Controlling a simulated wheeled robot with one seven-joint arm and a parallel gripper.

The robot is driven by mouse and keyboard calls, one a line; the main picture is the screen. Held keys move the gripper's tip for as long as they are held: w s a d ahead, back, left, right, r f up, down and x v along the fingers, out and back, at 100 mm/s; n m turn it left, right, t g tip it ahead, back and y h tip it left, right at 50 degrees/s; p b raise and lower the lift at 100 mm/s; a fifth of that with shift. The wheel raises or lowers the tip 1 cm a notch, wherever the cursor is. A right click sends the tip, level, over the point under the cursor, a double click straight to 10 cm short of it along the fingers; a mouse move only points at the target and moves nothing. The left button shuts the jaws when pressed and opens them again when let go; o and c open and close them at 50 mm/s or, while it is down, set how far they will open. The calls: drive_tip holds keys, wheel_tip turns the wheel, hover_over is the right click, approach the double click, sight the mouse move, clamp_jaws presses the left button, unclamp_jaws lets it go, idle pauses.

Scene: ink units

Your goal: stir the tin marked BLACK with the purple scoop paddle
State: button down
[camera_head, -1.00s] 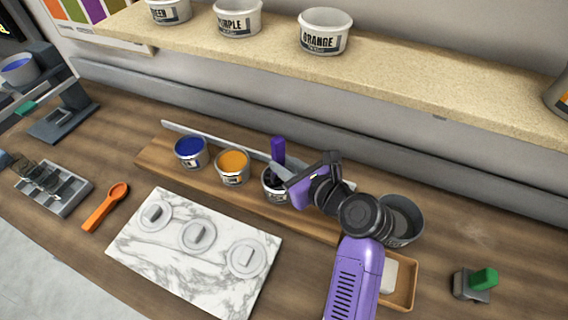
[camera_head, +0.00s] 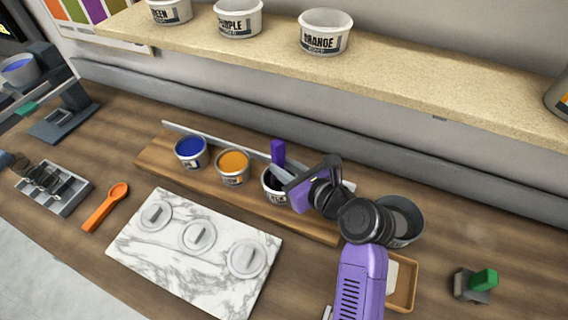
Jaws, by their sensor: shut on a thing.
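The purple paddle (camera_head: 278,152) stands nearly upright, its handle showing above the third tin on the wooden board. That tin (camera_head: 271,196) holds dark ink, and its label is too small and too covered to read. The paddle's lower end is hidden in or behind the tin and gripper. My gripper (camera_head: 279,174) reaches in from the right, low over the tin, and is shut on the paddle's handle.
A blue-ink tin (camera_head: 190,163) and an orange-ink tin (camera_head: 232,178) stand left of it on the board (camera_head: 155,160). A grey pot (camera_head: 411,236) is behind my wrist. A marble slab (camera_head: 140,262) with three lids lies in front. An orange scoop (camera_head: 105,207) lies left.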

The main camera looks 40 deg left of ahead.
drive_tip(key=shift+w+a, duration=0.15)
drive_tip(key=shift+w, duration=0.1)
drive_tip(key=shift+r, duration=0.1)
wheel_tip(320, 180, up, 8)
drive_tip(key=shift+r, duration=0.25)
idle(0.6)
